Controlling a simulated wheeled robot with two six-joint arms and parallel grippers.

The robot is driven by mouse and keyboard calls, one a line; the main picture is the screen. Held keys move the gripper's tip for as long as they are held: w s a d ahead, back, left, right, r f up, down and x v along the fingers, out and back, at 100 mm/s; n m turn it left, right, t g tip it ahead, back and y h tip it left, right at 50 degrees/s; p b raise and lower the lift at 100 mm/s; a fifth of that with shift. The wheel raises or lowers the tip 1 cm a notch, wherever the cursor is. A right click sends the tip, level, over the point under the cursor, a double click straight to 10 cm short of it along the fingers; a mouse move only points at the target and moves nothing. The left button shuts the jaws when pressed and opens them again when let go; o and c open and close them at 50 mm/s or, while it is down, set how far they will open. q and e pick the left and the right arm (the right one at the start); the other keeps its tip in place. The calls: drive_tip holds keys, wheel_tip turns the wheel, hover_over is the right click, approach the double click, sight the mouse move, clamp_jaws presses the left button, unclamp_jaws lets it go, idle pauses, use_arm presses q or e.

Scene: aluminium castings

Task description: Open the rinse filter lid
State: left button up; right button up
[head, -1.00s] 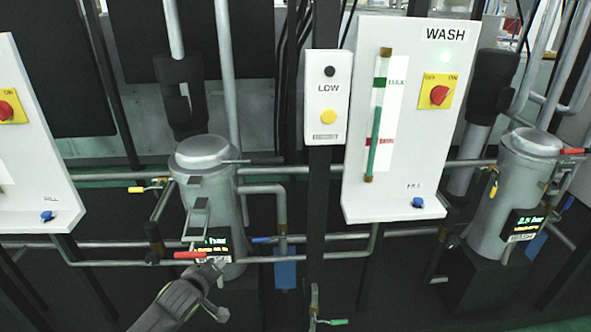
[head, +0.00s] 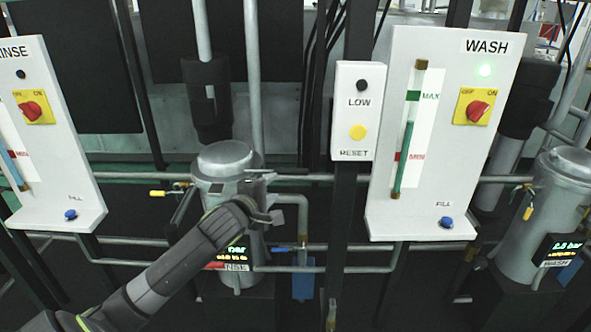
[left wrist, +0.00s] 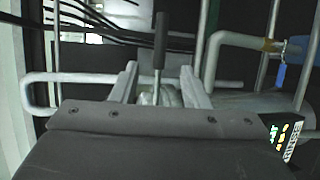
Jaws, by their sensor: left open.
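The rinse filter (head: 235,175) is a grey metal cylinder left of centre in the head view, with its domed lid (head: 223,155) down on top. My left arm reaches in from the lower left, and its gripper (head: 258,188) is at the filter's upper right front, just below the lid. In the left wrist view the two fingers (left wrist: 158,82) are apart. A thin rod with a dark grip (left wrist: 160,38) shows between them, with no visible contact. The rinse display (head: 233,254) on the filter is partly hidden by my arm. My right gripper is out of view.
Pipes run on both sides of the filter, with a yellow-handled valve (head: 165,192) to its left. A LOW/RESET box (head: 357,110) on a dark post and the WASH panel (head: 440,130) stand to the right. The wash filter (head: 560,200) is at far right.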

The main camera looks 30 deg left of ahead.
sight(290, 173)
use_arm(q)
drive_tip(key=p+x, duration=0.1)
drive_tip(key=x, duration=1.4)
drive_tip(key=shift+w+d+f, duration=0.1)
drive_tip(key=shift+w+f, duration=0.05)
drive_tip(key=shift+f, duration=0.05)
clamp_jaws()
